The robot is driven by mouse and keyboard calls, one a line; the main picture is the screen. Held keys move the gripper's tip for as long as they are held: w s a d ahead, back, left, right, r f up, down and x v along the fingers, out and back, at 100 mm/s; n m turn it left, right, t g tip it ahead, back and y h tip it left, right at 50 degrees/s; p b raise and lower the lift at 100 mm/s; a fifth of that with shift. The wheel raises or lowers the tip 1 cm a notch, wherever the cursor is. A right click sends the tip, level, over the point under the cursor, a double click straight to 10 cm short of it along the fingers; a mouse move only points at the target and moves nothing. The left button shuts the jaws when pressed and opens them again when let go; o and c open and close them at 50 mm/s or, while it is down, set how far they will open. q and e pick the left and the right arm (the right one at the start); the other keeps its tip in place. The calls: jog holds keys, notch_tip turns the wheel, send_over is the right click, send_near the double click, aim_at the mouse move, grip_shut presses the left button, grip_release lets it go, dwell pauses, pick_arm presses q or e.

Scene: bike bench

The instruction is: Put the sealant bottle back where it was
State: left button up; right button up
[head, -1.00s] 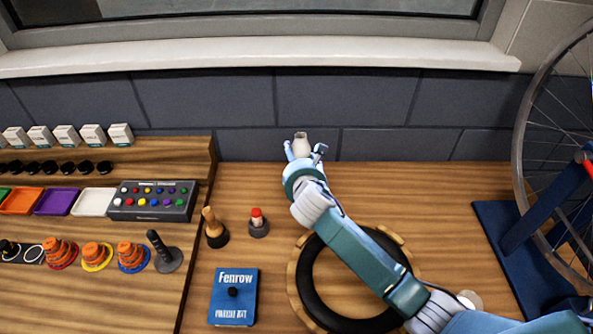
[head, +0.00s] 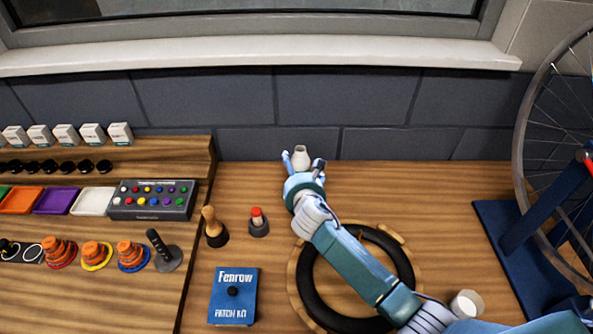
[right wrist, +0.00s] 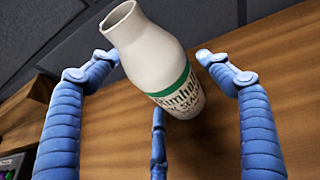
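The sealant bottle (head: 302,157), white with a green band and an open neck, is at the back of the bench near the dark tiled wall. In the right wrist view the bottle (right wrist: 158,58) is between my right gripper's blue fingers (right wrist: 160,62). Gaps show beside the bottle, so the fingers look spread around it rather than closed on it. The third finger is below it and hides part of its lower side. The bottle looks upright on the wood, though its base is partly hidden. In the head view my right gripper (head: 303,170) hides its lower part. My left gripper is out of view.
A black tyre ring (head: 310,290) on a wooden ring lies under my right arm. A red-tipped bottle (head: 258,222), a wooden-handled tool (head: 213,228) and a blue patch kit box (head: 233,296) stand left of it. A blue wheel stand (head: 510,245) is right.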

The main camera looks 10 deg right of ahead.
jog(key=shift+r, duration=0.1)
jog(key=shift+s+r, duration=0.15)
jog(key=v, duration=1.1)
jog(key=shift+s, duration=0.35)
